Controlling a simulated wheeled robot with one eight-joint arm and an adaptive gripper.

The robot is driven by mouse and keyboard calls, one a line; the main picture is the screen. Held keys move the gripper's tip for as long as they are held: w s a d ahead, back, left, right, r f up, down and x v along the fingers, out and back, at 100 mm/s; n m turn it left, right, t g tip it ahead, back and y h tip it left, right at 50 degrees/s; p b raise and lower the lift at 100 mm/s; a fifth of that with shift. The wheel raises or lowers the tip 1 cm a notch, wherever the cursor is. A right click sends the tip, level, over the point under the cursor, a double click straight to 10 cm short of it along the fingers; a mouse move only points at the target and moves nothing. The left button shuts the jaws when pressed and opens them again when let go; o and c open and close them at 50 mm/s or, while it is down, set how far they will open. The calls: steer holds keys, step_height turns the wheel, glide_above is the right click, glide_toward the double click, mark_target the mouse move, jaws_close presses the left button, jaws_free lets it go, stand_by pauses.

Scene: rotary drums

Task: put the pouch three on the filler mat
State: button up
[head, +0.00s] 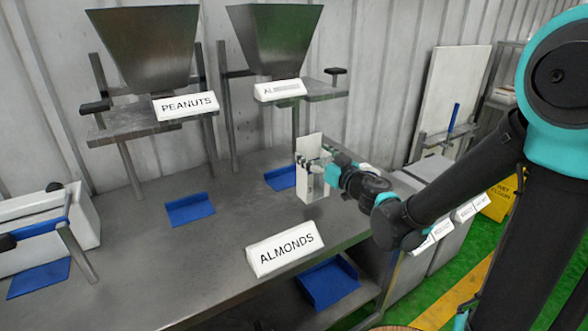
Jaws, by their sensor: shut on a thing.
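A white upright pouch (309,146) is held in my gripper (314,167), above the grey table. The gripper is shut on it and hides its middle. Any number on the pouch is too small to read. Behind it, a blue mat (279,180) lies on the table below the right hopper, partly covered in view by the pouch. Another blue mat (190,210) lies below the peanuts hopper, to the left. I cannot tell from labels which mat is the filler mat.
The peanuts hopper (145,45) and a right hopper (275,38) stand on metal frames at the back. An "ALMONDS" sign (286,250) stands at the table's front edge. A blue tray (328,285) is below. A sealer-like machine (45,232) is far left. The table's middle is clear.

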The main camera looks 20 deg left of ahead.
steer(key=f+x, duration=0.1)
steer(key=x, duration=0.8)
steer(key=f+x, duration=0.2)
steer(key=x, duration=0.7)
steer(key=shift+f, duration=0.3)
steer(key=shift+d+f, duration=0.1)
steer(key=shift+d, duration=0.05)
steer(key=o, duration=1.6)
